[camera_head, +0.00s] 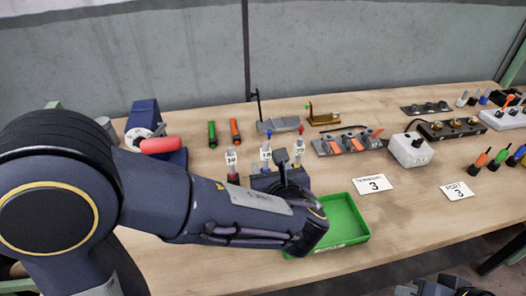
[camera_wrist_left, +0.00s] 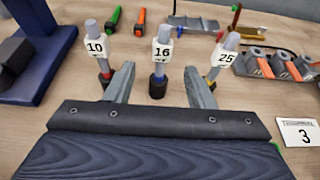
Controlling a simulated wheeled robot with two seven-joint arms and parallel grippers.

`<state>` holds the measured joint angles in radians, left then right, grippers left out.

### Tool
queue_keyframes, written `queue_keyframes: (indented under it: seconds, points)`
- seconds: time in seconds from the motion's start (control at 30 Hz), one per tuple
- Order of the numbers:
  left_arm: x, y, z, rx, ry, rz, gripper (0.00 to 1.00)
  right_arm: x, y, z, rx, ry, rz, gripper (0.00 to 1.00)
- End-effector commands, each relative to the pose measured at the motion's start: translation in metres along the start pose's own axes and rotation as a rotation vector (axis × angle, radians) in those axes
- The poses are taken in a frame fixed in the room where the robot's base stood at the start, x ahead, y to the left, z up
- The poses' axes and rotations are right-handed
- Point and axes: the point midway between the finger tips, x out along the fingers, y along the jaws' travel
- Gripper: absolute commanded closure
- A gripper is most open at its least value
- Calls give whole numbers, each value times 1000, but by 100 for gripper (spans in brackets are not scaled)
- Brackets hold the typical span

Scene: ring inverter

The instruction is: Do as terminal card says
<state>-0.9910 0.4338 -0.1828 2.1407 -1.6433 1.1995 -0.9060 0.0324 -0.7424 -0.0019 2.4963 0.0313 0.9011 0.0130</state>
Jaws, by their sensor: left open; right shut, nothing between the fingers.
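A white card (camera_head: 373,184) shows a large 3 under a small printed word that looks like "terminal"; it also shows in the left wrist view (camera_wrist_left: 300,132). A second card (camera_head: 457,190) shows a 3 under small print. Three upright grey pieces carry tags: 10 with a red collar (camera_wrist_left: 95,46), 16 with a blue collar (camera_wrist_left: 162,49), and 25 with a yellow collar (camera_wrist_left: 224,56). My left gripper (camera_wrist_left: 160,82) is open and empty, its fingers on either side of the 16 piece's lower part in view. My right gripper (camera_head: 440,288) shows only partly at the bottom edge.
A green tray (camera_head: 352,215) lies partly behind my left arm. A blue press-like device with a red handle (camera_head: 160,146) stands at left. Green (camera_head: 212,134) and orange (camera_head: 235,132) tools lie behind. A lever block (camera_head: 348,142) and grey box (camera_head: 410,150) stand right. Front-right table is clear.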

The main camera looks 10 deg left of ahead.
Motion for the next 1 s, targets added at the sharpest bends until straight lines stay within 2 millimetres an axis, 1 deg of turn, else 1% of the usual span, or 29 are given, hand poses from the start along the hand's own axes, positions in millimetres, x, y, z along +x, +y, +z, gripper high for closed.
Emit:
queue_keyframes:
  seconds: [0.17, 0.37, 0.5, 0.6, 0.8, 0.87, 1.0]
  points:
    - [21, 1, 1, -1, 2, 4, 51, 0, 0, 0, 0, 0, 0, 100]
    - [48, -2, 9, -2, 2, 4, 51, -2, -1, -1, 0, 0, 0, 100]
    - [66, -2, 8, -1, 2, 3, 51, -2, -1, -1, 0, 0, 0, 100]
    - [72, -2, 8, -2, 3, 1, 51, -2, -1, -1, 0, 0, 0, 100]
    - [72, -2, 8, -2, 3, 0, 51, -2, -1, -1, 0, 0, 0, 100]
    - [72, -2, 8, -2, 3, 0, 57, -2, -1, -1, 0, 0, 0, 100]
    - [72, -2, 8, -2, 3, 0, 76, -2, -1, -1, 0, 0, 0, 100]
